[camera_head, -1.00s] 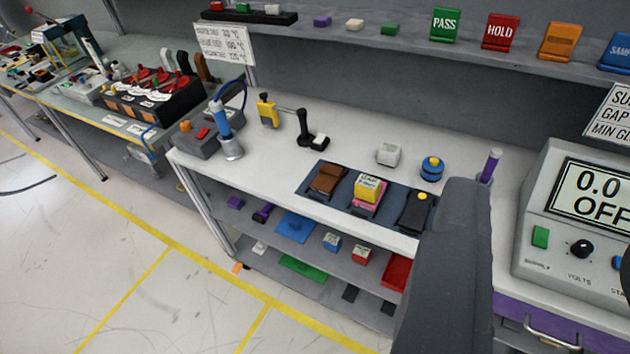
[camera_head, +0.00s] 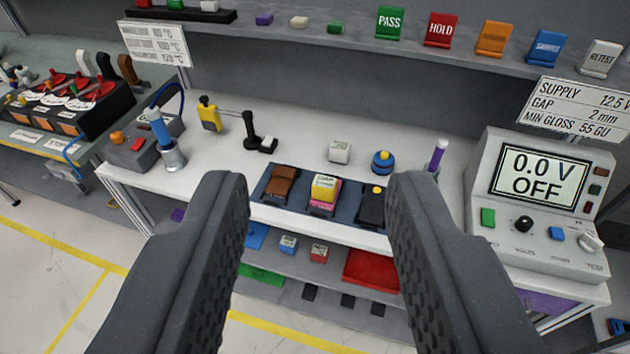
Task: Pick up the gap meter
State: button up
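No thing in view carries a readable gap meter label, so I cannot tell for certain which one it is. A small yellow and black hand tool (camera_head: 209,115) stands at the back left of the white bench. A black device with a yellow button (camera_head: 371,203) lies at the right end of the dark blue mat (camera_head: 262,186), partly hidden by my right finger. My gripper (camera_head: 320,185) is open and empty, its two dark ribbed fingers wide apart in front of the bench.
On the mat are a brown block (camera_head: 282,185) and a yellow-pink block (camera_head: 324,193). A black stand (camera_head: 252,135), white cube (camera_head: 340,152) and blue knob (camera_head: 383,161) stand behind. A power supply (camera_head: 540,200) fills the right. A shelf (camera_head: 300,35) runs above.

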aim_at(324, 188)
jog(key=i, duration=0.95)
jog(key=z, duration=0.05)
